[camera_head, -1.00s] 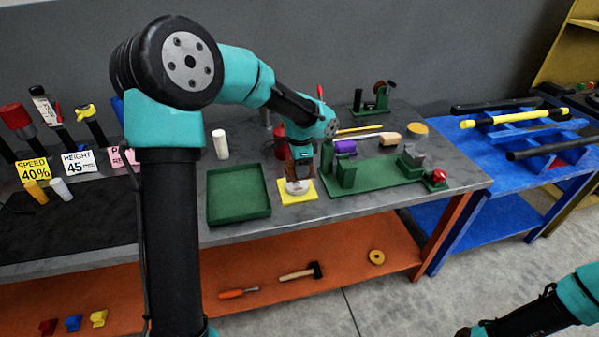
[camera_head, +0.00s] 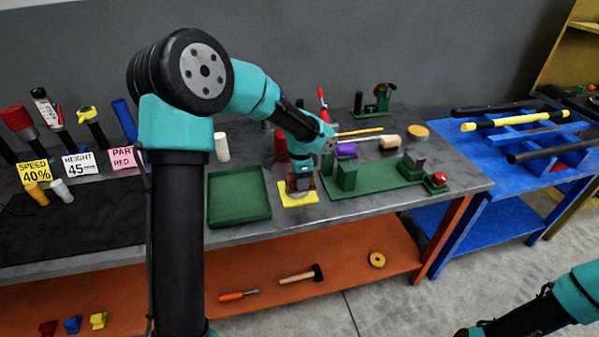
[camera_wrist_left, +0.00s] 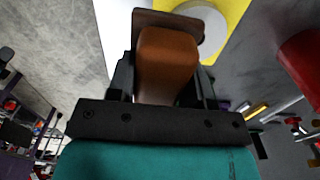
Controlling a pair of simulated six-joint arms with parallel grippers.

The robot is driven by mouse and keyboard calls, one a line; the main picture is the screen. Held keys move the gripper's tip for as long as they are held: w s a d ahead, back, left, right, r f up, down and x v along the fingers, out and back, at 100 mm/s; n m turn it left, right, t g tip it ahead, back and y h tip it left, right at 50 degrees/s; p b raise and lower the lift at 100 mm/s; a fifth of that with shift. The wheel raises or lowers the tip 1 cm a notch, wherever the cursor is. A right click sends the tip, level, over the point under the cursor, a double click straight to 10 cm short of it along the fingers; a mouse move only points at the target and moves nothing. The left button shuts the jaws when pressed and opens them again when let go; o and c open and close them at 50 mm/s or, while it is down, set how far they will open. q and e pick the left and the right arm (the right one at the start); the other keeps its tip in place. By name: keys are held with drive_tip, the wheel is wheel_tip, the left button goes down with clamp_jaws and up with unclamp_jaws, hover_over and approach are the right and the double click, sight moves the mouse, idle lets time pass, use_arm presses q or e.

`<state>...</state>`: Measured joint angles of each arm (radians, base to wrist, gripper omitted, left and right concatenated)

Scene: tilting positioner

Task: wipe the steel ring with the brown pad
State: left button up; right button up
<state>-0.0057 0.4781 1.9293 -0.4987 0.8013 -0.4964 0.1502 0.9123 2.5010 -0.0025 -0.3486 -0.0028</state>
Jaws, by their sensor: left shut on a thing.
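My left gripper (camera_head: 299,184) is shut on the brown pad (camera_wrist_left: 167,62), which sits between its fingers in the left wrist view. In the head view the gripper is low over the yellow plate (camera_head: 284,200). The steel ring shows in the left wrist view as a pale grey round (camera_wrist_left: 208,20) on the yellow plate, partly hidden behind the pad's dark brown end. In the head view the gripper hides most of the ring. I cannot tell whether the pad touches it. My right gripper is out of view; only part of its arm shows at lower right.
A green tray (camera_head: 240,216) lies left of the yellow plate. A green fixture base (camera_head: 375,178) with upright blocks stands close on the right. A red object (camera_head: 281,146) stands behind the gripper. A white cylinder (camera_head: 221,147) stands behind the tray.

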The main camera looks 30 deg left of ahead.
use_arm(q)
drive_tip(key=shift+f, duration=1.6)
drive_tip(key=shift+a+f, duration=0.1)
drive_tip(key=shift+f, duration=0.55)
drive_tip(key=shift+w+a+r, duration=0.15)
drive_tip(key=shift+w+a, duration=0.9)
drive_tip(key=shift+w, duration=0.15)
drive_tip(key=shift+w+a+r, duration=0.1)
drive_tip(key=shift+w+a, duration=0.15)
drive_tip(key=shift+w, duration=0.05)
drive_tip(key=shift+s+d, duration=0.6)
drive_tip(key=shift+d, duration=0.05)
drive_tip(key=shift+s+d, duration=0.75)
drive_tip(key=shift+s, duration=0.2)
drive_tip(key=shift+r, duration=3.9)
